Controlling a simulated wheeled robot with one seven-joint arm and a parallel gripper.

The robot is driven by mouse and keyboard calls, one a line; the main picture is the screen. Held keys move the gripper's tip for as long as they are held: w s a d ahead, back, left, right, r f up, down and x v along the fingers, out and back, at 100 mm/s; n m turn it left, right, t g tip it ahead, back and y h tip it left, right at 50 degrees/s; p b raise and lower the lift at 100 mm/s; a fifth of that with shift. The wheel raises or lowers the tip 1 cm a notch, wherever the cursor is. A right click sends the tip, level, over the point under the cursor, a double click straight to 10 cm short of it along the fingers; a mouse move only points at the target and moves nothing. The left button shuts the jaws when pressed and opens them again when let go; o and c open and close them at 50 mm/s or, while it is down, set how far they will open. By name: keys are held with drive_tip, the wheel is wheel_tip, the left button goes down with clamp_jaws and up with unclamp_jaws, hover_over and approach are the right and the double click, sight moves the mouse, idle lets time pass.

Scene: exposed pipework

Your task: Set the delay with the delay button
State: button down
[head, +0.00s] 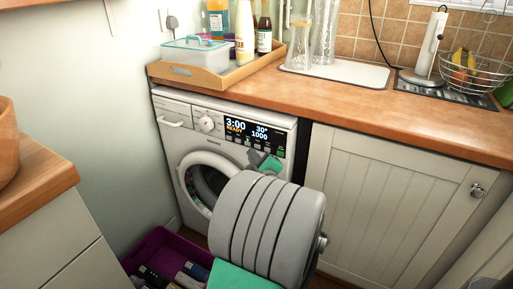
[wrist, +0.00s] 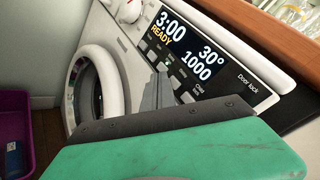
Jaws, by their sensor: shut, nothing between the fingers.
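The white washing machine (head: 179,142) stands under the worktop; its body also shows in the wrist view (wrist: 112,52). Its black display (wrist: 185,45) reads 3:00, READY, 30° and 1000; it also shows in the head view (head: 250,130). A row of small buttons (wrist: 153,57) runs along the lower edge of the display. Their labels are too small to tell which is the delay button, and my gripper hides part of the row. My gripper (head: 256,158) is shut and empty, with its tips just below the button row; contact cannot be told. It also shows in the wrist view (wrist: 160,78).
The worktop (head: 400,105) overhangs above the machine, with a wooden tray (head: 218,82) of bottles on it. A purple crate (head: 150,248) stands on the floor, front left. A cabinet door (head: 385,200) is to the right. The round machine door (head: 195,180) looks shut.

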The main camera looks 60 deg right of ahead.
drive_tip(key=shift+s+a+p, duration=0.2)
drive_tip(key=shift+a+p, duration=0.55)
drive_tip(key=shift+a, duration=1.7)
drive_tip(key=w+a+r+n+g+y+p, duration=0.1)
drive_tip(key=w+a+r+n+y+p, duration=0.3)
drive_tip(key=a+n, duration=0.35)
drive_tip(key=w+a+r+n+g+y+p, duration=0.1)
drive_tip(key=w+a+r+n+y+p, duration=0.25)
drive_tip(key=a+n+p, duration=0.45)
drive_tip(key=w+a+r+n+g+y+p, duration=0.1)
drive_tip(key=w+a+r+n+y+p, duration=0.25)
drive_tip(key=a, duration=0.55)
drive_tip(key=s+a+r+n+g+p, duration=0.7)
drive_tip(key=s+a+r+n+p, duration=0.4)
drive_tip(key=a+n, duration=0.4)
drive_tip(key=shift+s+r+p, duration=0.2)
drive_tip(key=shift+r+p, duration=0.15)
drive_tip(key=shift+p, duration=0.15)
